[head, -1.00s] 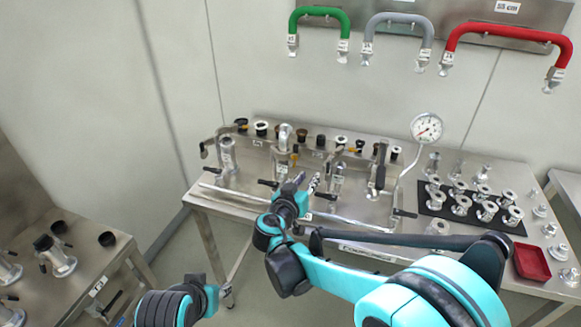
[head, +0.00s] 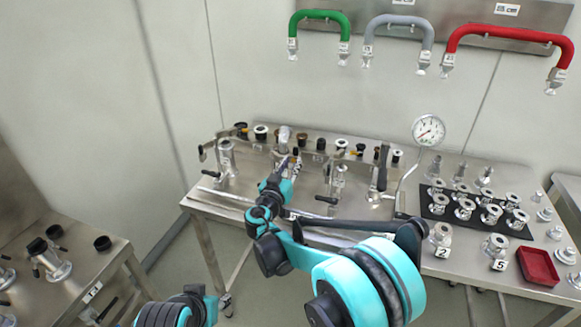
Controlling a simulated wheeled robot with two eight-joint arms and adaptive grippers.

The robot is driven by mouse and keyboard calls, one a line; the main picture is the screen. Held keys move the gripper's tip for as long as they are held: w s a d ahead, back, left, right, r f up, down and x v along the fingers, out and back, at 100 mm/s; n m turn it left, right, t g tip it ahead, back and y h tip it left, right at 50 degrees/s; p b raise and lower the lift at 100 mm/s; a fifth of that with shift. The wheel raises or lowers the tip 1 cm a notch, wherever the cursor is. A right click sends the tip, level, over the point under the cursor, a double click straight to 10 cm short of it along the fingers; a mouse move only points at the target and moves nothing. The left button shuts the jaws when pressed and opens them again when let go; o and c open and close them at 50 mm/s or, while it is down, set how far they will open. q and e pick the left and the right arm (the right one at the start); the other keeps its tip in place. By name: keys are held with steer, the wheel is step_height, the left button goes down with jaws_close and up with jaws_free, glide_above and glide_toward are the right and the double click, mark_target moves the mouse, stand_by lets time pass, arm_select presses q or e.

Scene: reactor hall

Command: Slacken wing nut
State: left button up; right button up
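The steel vacuum line (head: 225,158) stands along the table, with several fittings and black-handled valves. No wing nut can be made out at this size; one may be hidden behind my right gripper. My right gripper (head: 290,164) is at the line's second upright fitting (head: 284,138), partly covering it. Its fingers are small and overlap the metal behind, so I cannot tell whether they touch anything or how far apart they are. My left gripper is not in view; only part of my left arm shows at the bottom.
A pressure gauge (head: 428,131) rises right of the line. A black mat (head: 475,221) with several flanged fittings and a red tray (head: 537,267) lie at the table's right. Green, grey and red hoses (head: 505,32) hang on the wall. Another bench (head: 75,285) stands at lower left.

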jaws_close()
stand_by(0.3)
steer(key=n, duration=0.6)
steer(key=shift+w+a+f+n, duration=0.1)
steer(key=shift+a+f+n, duration=0.05)
steer(key=shift+a+n, duration=0.2)
steer(key=shift+w+a+f+n, duration=0.1)
steer(key=shift+f+n, duration=0.1)
steer(key=shift+n, duration=1.45)
steer(key=shift+s+a+f+n, duration=0.1)
steer(key=shift+f+n, duration=0.1)
steer(key=shift+n, duration=1.45)
steer(key=shift+w+a+f+n, duration=0.1)
steer(key=shift+f+n, duration=0.1)
steer(key=shift+n, duration=1.45)
